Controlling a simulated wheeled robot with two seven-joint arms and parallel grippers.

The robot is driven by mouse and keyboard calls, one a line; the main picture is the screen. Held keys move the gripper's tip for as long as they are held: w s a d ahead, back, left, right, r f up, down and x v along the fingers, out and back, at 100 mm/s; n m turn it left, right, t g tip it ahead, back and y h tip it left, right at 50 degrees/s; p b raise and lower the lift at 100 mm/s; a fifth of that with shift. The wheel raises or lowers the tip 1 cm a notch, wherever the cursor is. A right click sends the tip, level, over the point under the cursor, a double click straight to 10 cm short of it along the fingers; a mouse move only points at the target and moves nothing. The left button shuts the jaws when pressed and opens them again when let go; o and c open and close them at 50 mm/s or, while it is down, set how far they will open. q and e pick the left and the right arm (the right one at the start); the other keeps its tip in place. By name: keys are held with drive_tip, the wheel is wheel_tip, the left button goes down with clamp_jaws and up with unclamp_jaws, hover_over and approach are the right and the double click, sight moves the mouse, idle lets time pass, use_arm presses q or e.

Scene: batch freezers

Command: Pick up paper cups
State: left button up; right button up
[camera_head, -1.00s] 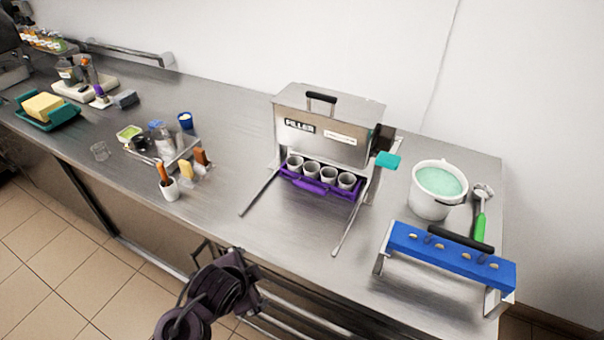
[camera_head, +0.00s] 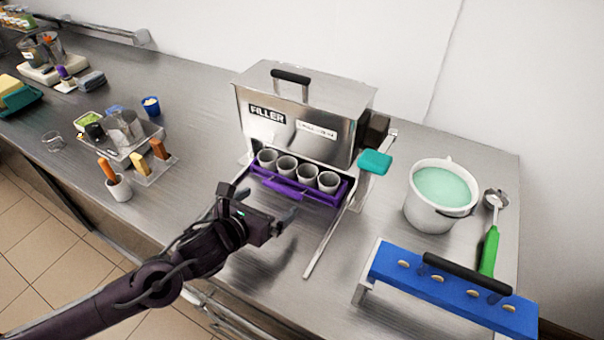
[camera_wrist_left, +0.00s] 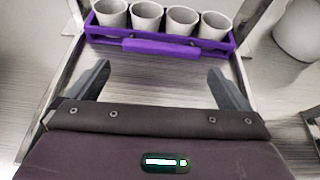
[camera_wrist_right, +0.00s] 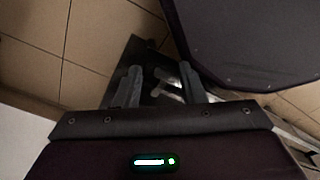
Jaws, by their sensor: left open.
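Several white paper cups (camera_head: 307,173) stand upright in a row in a purple holder (camera_head: 297,193) at the front of the filler machine (camera_head: 300,113). The cups (camera_wrist_left: 182,20) and the holder's purple handle (camera_wrist_left: 160,46) also show at the top of the left wrist view. My left gripper (camera_head: 268,204) is open and empty, in front of the holder and a little apart from it. In the left wrist view its fingers (camera_wrist_left: 158,72) are spread below the handle. My right gripper (camera_wrist_right: 160,70) shows only in its wrist view, fingers apart and empty, over the floor.
A white pot of green mix (camera_head: 438,197), a green-handled scoop (camera_head: 489,250) and a blue rack (camera_head: 445,288) stand right of the machine. A tray of containers (camera_head: 125,140) and a small cup of tools (camera_head: 119,187) are at left. The counter between is clear.

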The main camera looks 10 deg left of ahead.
sight(280, 191)
use_arm(q)
drive_tip(key=shift+w, duration=0.3)
drive_tip(key=shift+w+d+f+p, duration=0.1)
drive_tip(key=shift+w+d+p, duration=0.1)
drive_tip(key=shift+w+p, duration=0.1)
drive_tip(key=shift+w+d+f, duration=0.2)
drive_tip(key=shift+w+d, duration=0.05)
drive_tip(key=shift+w, duration=0.2)
drive_tip(key=shift+w+d+p, duration=0.15)
drive_tip(key=shift+w+p, duration=0.25)
drive_tip(key=shift+p, duration=0.05)
drive_tip(key=p+x, duration=0.1)
drive_tip(key=x, duration=0.2)
drive_tip(key=shift+w+d, duration=0.15)
drive_tip(key=shift+w, duration=0.05)
drive_tip(key=shift+w+d+f, duration=0.1)
drive_tip(key=shift+w+f, duration=0.1)
drive_tip(key=shift+w, duration=0.05)
use_arm(e)
drive_tip(key=r, duration=0.2)
drive_tip(key=s+a, duration=0.1)
drive_tip(key=shift+r, duration=0.4)
use_arm(q)
drive_tip(key=c, duration=0.4)
drive_tip(key=shift+c, duration=0.4)
use_arm(e)
drive_tip(key=shift+d, duration=0.2)
